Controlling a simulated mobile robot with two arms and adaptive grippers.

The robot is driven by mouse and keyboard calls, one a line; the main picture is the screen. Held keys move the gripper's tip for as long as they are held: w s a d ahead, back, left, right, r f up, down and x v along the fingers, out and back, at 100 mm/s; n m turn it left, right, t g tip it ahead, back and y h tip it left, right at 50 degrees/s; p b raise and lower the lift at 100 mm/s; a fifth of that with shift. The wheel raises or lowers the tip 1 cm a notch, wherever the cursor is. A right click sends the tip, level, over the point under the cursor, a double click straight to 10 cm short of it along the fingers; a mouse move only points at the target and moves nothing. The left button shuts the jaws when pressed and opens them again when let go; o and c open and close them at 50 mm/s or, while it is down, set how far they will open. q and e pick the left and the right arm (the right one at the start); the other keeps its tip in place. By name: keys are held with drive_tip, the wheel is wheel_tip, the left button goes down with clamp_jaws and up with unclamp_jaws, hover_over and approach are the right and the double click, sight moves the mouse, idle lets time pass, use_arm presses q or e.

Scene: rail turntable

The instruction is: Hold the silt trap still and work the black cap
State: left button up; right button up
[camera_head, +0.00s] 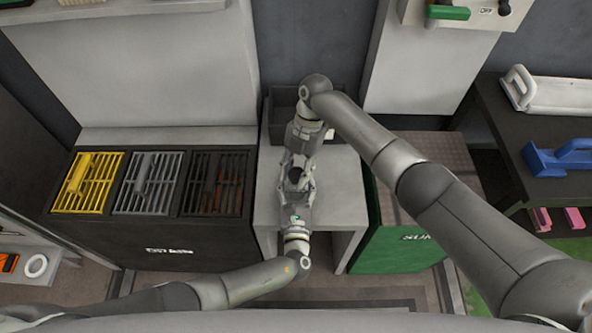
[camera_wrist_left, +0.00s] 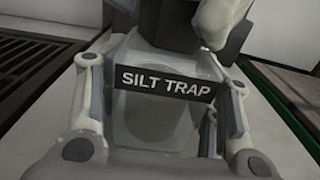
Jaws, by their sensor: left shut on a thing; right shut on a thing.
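The silt trap (camera_wrist_left: 150,125) is a pale grey, cloudy body with a black "SILT TRAP" label, upright between the fingers of my left gripper (camera_wrist_left: 162,95) in the left wrist view. My left gripper (camera_head: 298,188) is shut on it, reaching up from below in the head view. The black cap (camera_head: 296,174) is a small dark shape between the two grippers; it shows as a dark block (camera_wrist_left: 165,12) above the label, cut by the frame edge. My right gripper (camera_head: 297,160) comes from the far side and is shut on the cap. The fingers hide most of the trap.
The trap is over a pale grey table (camera_head: 345,180). A dark bin (camera_head: 284,100) stands behind. A black cabinet with yellow, grey and rusty grates (camera_head: 215,182) is at the left, a green crate (camera_head: 400,246) at the right. A dark bench (camera_head: 505,140) is farther right.

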drive_tip(key=n+h, duration=0.1)
drive_tip(key=n, duration=0.2)
drive_tip(key=n+h, duration=0.1)
drive_tip(key=n, duration=0.1)
drive_tip(key=shift+d+f+n, duration=0.1)
drive_tip(key=shift+d+n, duration=0.1)
drive_tip(key=shift+n, duration=0.2)
drive_tip(key=o, duration=1.1)
drive_tip(key=shift+a, duration=0.1)
drive_tip(key=shift+o, duration=0.6)
drive_tip(key=shift+r, duration=2.1)
